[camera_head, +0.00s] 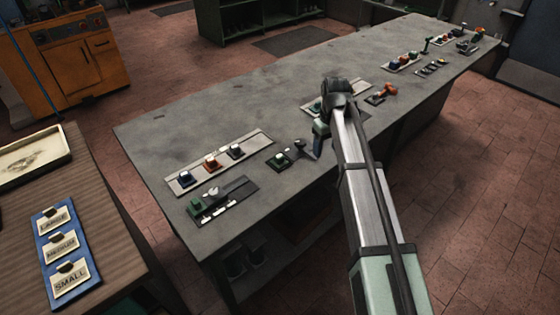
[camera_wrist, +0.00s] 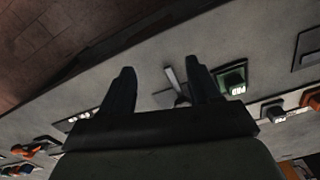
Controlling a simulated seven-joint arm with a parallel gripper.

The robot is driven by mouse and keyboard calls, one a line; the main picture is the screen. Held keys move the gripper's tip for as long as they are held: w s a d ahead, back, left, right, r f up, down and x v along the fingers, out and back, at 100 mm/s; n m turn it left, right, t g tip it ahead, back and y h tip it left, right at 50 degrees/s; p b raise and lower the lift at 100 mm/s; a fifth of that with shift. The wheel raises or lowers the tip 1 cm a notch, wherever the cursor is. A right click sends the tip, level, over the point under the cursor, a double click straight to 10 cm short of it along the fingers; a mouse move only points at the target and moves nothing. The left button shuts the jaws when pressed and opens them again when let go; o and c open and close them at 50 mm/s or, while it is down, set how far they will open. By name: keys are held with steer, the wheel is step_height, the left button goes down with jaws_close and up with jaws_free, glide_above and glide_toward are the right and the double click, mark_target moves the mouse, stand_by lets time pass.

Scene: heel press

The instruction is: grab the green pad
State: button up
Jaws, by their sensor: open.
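A green pad (camera_head: 282,160) sits on a dark base plate near the front edge of the long grey table (camera_head: 190,110), with a grey lever part beside it. Another green pad (camera_head: 196,204) sits on a dark plate at the near left. In the wrist view a green pad with white marking (camera_wrist: 234,82) lies just right of the right finger. My gripper (camera_wrist: 158,66) is open and empty, its fingers spread above the table. In the head view my gripper (camera_head: 318,140) is right of the middle green pad, partly hidden by my wrist.
More trays and small parts, including an orange-handled one (camera_head: 383,92), line the table to the right. A side table holds a blue size board (camera_head: 50,220). The table's back half is mostly clear.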

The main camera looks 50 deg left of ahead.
steer(key=s+a+r+n, duration=0.3)
steer(key=s+a+r, duration=0.55)
steer(key=a, duration=0.25)
glide_above(279, 156)
steer(key=f, duration=0.9)
steer(key=shift+w+d+f, duration=0.1)
steer(key=shift+w+d, duration=0.05)
steer(key=shift+d, duration=0.1)
steer(key=shift+a+f, duration=0.15)
steer(key=shift+f, duration=1.2)
steer(key=shift+a+f, duration=0.15)
steer(key=shift+f, duration=1.15)
steer(key=c, duration=1.1)
jaws_close()
steer(key=shift+r, duration=0.15)
